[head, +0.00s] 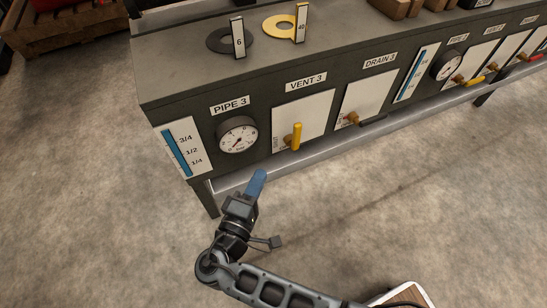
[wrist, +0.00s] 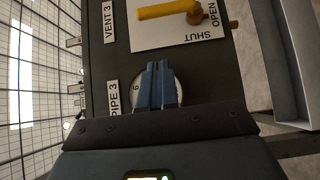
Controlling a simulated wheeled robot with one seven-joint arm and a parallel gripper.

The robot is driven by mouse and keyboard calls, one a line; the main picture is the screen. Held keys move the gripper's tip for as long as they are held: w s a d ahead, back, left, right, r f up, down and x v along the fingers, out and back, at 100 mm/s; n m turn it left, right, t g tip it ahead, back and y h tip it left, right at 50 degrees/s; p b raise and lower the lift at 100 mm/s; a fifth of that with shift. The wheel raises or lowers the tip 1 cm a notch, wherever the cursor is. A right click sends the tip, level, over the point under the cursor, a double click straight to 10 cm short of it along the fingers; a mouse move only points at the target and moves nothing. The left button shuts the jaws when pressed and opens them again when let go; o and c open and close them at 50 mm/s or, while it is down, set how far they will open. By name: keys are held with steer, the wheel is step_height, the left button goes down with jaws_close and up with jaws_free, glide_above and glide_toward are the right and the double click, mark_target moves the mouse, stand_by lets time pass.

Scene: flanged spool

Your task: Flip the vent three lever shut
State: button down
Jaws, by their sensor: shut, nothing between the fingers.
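The vent three lever is a yellow handle (head: 297,135) on a brass pivot, on a white plate under the VENT 3 label (head: 306,82). It stands upright, pointing up from its pivot. It also shows at the top of the wrist view as a yellow bar (wrist: 168,11), with the SHUT and OPEN words near its pivot end. My gripper (head: 259,178) has blue fingers, pressed together and empty. It is below and left of the lever in the head view, apart from it. In the wrist view the fingers (wrist: 158,80) cover part of the PIPE 3 gauge.
The PIPE 3 gauge (head: 237,136) and a blue level strip (head: 184,149) are left of the lever. The DRAIN 3 lever (head: 354,119) is to its right. A grey ledge (head: 239,181) runs along the cabinet's lower front. Flat rings (head: 221,40) lie on top.

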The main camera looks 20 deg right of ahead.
mark_target(293, 134)
steer(key=s+d+x, duration=0.2)
steer(key=x, duration=1)
steer(key=shift+b, duration=0.45)
steer(key=shift+d, duration=0.15)
steer(key=shift+d+r+p, duration=0.1)
steer(key=shift+d+p, duration=0.1)
steer(key=shift+p, duration=0.15)
